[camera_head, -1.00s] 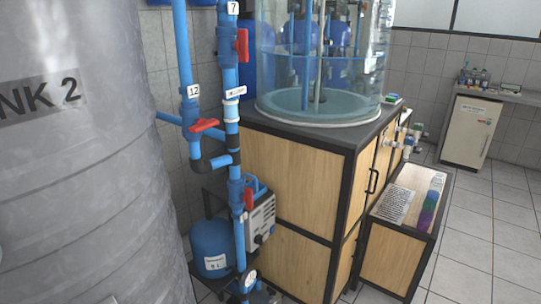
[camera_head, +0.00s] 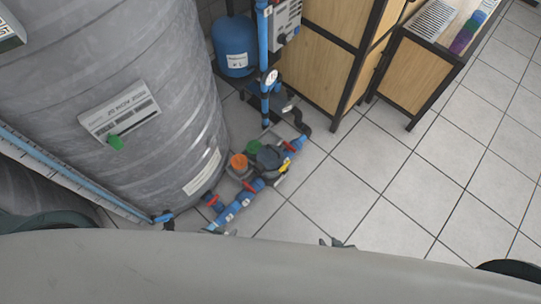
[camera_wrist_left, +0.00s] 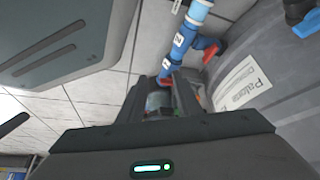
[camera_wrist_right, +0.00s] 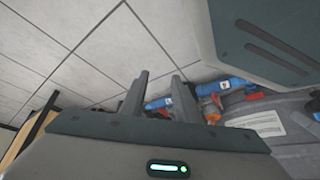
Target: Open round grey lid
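I cannot make out a round grey lid for certain. A dark grey rounded part (camera_head: 269,156) sits on the low pump and pipe assembly on the floor, beside a green cap (camera_head: 254,147) and an orange cap (camera_head: 239,162). My left gripper (camera_head: 222,232) barely shows over the edge of my body; in the left wrist view its fingers (camera_wrist_left: 167,92) stand apart, with pipework beyond. My right gripper (camera_head: 337,243) shows only its tips; in the right wrist view its fingers (camera_wrist_right: 160,82) are apart and empty.
A large grey tank (camera_head: 110,60) fills the left. Blue pipes with red valves (camera_head: 232,205) run along the floor by its base. A blue vessel (camera_head: 234,45) and a wooden cabinet (camera_head: 328,72) stand behind. The tiled floor (camera_head: 400,200) at right is clear.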

